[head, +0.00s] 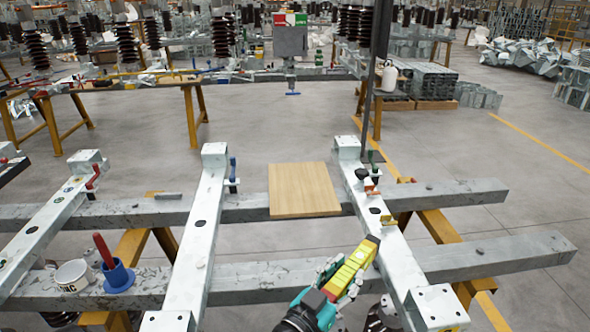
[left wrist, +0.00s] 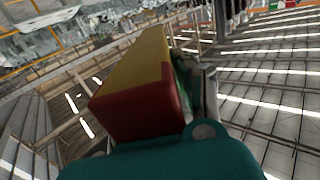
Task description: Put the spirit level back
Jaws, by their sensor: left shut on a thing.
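My left gripper (head: 333,283) is shut on the spirit level (head: 354,266), a yellow bar with red and dark end parts. The level is tilted in the head view, its far end up and to the right, close beside the right-hand steel beam (head: 387,240). I cannot tell whether it touches the beam. In the left wrist view the level (left wrist: 135,85) fills the middle, with its red end towards the camera and the teal gripper body below it. A wooden board (head: 303,188) lies on the rear cross beam. My right gripper is not in view.
A blue holder (head: 118,277) with a red-handled tool and a white cup (head: 74,275) stand on the front cross beam (head: 245,278). Small clamps sit along the steel beams. Open gaps show floor between beams. Trestles and insulators stand behind.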

